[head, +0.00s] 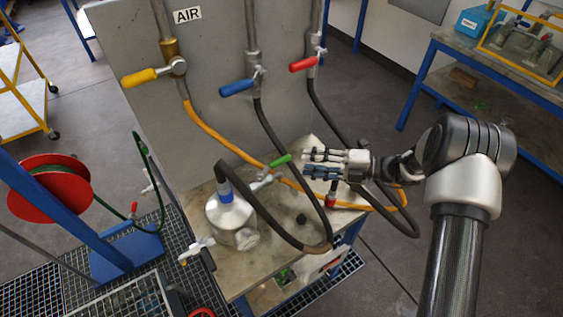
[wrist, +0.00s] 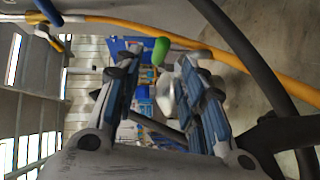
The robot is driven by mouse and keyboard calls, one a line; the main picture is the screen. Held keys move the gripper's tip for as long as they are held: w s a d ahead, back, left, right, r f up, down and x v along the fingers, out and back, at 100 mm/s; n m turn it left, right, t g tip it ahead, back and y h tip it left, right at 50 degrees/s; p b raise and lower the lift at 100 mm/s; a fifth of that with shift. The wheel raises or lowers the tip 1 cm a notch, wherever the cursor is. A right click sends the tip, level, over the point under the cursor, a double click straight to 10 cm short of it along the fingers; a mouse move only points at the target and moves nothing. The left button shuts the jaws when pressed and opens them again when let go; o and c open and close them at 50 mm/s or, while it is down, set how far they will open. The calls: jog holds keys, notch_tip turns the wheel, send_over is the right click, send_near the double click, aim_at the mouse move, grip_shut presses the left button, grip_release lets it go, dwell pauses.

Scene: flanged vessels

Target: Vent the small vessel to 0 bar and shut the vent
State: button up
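The small metal vessel (head: 228,212) stands upright on the bench, with a blue collar and a black hose on top. A green valve handle (head: 280,160) sticks up to the right of the vessel's top.
A grey panel (head: 120,50) behind carries yellow (head: 139,77), blue (head: 237,87) and red (head: 303,64) valve handles. An orange hose (head: 220,140) and black hoses cross close around my gripper. A small red part (head: 331,199) stands below my gripper. A red reel (head: 48,188) is at left.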

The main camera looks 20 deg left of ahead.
aim_at(286, 161)
jog(key=a, duration=0.3)
jog(key=a+b, duration=0.1)
jog(key=a, duration=0.2)
jog(key=a+f, duration=0.1)
jog(key=a, duration=0.2)
jog(key=shift+s+f+b, duration=0.1)
jog(key=shift+s+b, duration=0.2)
jog(key=shift+s, duration=0.05)
jog(key=shift+c, duration=0.3)
grip_shut()
